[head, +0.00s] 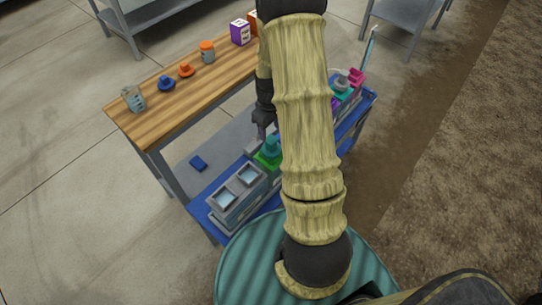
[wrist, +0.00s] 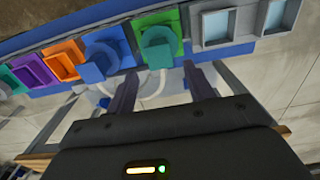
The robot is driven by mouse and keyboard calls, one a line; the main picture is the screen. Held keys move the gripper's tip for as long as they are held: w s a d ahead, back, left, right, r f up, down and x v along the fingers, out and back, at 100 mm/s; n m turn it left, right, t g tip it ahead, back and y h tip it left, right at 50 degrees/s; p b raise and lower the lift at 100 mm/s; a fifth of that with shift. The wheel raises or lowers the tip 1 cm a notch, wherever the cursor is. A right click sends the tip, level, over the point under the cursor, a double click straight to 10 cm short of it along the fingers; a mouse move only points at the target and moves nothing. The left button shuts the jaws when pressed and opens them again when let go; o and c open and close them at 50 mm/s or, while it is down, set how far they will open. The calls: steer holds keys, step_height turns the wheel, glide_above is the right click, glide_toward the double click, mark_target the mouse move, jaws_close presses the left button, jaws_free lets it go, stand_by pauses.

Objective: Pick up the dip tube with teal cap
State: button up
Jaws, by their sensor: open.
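The teal cap (head: 271,148) of the dip tube stands in the green-framed slot of the skid in the head view. The tube below the cap is hidden in the slot. In the wrist view, the teal cap (wrist: 157,45) sits inside the green square frame, just beyond my fingertips and roughly in line with the gap between them. My gripper (wrist: 157,72) is open, with nothing between its fingers. In the head view my gripper (head: 262,130) is close beside the teal cap, partly hidden by my arm.
A blue cap (wrist: 97,62) in a blue frame stands next to the green slot. Orange (wrist: 62,60) and purple (wrist: 30,70) frames continue the row. Two grey open-topped bins (head: 225,197) are at the near end. A wooden bench (head: 180,100) holds jars and caps.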

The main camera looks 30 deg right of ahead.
mark_target(271, 139)
steer(key=shift+f, duration=1)
steer(key=shift+s+d+f, duration=0.1)
steer(key=shift+f, duration=1.25)
steer(key=shift+s+f, duration=0.1)
steer(key=shift+f, duration=1.2)
jaws_close()
steer(key=shift+r, duration=0.1)
